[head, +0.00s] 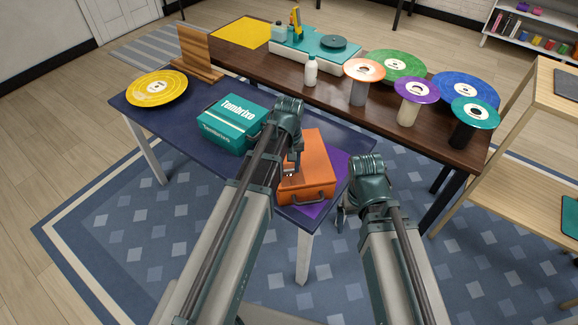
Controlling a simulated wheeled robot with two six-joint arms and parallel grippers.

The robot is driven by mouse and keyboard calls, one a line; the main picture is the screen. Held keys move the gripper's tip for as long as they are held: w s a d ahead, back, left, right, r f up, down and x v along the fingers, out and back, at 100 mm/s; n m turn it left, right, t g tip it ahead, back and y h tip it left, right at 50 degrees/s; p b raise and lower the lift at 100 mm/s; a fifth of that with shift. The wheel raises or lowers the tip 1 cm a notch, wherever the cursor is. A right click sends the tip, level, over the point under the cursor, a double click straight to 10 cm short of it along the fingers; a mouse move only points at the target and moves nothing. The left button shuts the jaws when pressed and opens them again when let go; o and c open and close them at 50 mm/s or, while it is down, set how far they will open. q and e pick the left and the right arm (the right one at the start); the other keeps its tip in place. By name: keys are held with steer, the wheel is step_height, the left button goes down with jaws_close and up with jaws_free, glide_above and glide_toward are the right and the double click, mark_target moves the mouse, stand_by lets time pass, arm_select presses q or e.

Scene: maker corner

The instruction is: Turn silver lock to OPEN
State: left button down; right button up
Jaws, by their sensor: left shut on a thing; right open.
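An orange case (316,150) with a dark handle lies on the navy table, partly over a purple sheet (337,175). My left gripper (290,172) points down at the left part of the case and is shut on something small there. The silver lock cannot be made out; my gripper and arm cover that part of the case. My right gripper (343,217) is open and empty, off the table's right front corner and apart from the case.
A teal Tembrixo box (232,122) stands left of the case on the navy table (180,128). A yellow disc (157,88) and wooden stand (195,60) are farther left. Behind, a brown table (330,82) holds a white bottle (310,72) and several disc-topped stands.

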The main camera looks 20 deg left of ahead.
mark_target(289, 170)
stand_by(0.4)
arm_select(q)
steer(key=shift+c, duration=1.8)
jaws_free()
steer(key=shift+r, duration=0.1)
step_height(289, 170, up, 14)
steer(key=p, duration=1.3)
steer(key=shift+f+p, duration=0.2)
steer(key=shift+p, duration=0.2)
steer(key=shift+f, duration=0.15)
step_height(289, 170, down, 13)
steer(key=b, duration=1.3)
steer(key=shift+f, duration=0.15)
